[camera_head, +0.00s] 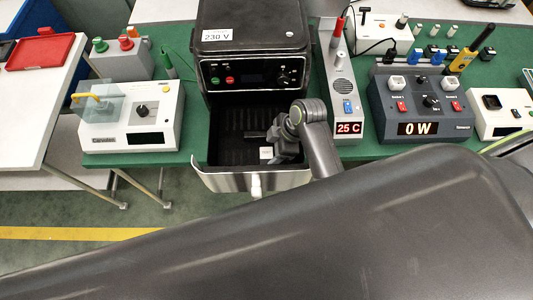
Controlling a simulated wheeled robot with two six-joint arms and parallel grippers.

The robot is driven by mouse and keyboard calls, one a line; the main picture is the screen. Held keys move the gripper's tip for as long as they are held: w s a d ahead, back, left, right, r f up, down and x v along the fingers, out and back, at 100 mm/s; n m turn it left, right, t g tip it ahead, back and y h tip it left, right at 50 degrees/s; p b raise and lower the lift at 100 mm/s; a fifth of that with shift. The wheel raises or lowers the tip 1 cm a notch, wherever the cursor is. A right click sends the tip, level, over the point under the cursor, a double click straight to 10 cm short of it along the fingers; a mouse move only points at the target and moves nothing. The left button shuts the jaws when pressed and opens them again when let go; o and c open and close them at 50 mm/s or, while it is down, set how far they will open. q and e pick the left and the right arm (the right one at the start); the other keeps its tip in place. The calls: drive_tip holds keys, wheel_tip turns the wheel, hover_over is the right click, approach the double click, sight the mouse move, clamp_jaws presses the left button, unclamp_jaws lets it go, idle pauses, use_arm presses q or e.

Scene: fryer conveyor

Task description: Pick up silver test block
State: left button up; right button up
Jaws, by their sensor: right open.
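A small light-coloured block (266,153), which looks like the silver test block, lies inside the dark open drawer (255,182) of the black appliance. My right gripper (262,145) reaches down into the drawer from the right and is open. One finger is beyond the block and one is at its near right, so the block appears to be between or just under the fingers. I cannot tell whether they touch it. My left gripper is not in view.
The black 230 V appliance (255,50) stands right behind the drawer. A display unit reading 25 C (345,95) and a 0 W meter (425,105) stand to the right. A white box with a clear cover (135,115) stands to the left. Drawer walls surround the gripper.

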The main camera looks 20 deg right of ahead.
sight(268, 152)
drive_tip(key=shift+a+f, duration=0.2)
drive_tip(key=shift+f, duration=0.1)
drive_tip(key=x, duration=0.1)
drive_tip(key=p+x, duration=0.1)
drive_tip(key=shift+w+a+f, duration=0.15)
drive_tip(key=shift+w+f, duration=0.1)
drive_tip(key=shift+f, duration=0.1)
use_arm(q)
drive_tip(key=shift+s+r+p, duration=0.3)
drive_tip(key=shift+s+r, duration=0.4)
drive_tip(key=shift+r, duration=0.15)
use_arm(e)
drive_tip(key=shift+w+a+f, duration=0.1)
drive_tip(key=shift+a+f, duration=0.1)
drive_tip(key=shift+f, duration=0.45)
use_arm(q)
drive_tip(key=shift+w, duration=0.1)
use_arm(e)
drive_tip(key=c, duration=1.2)
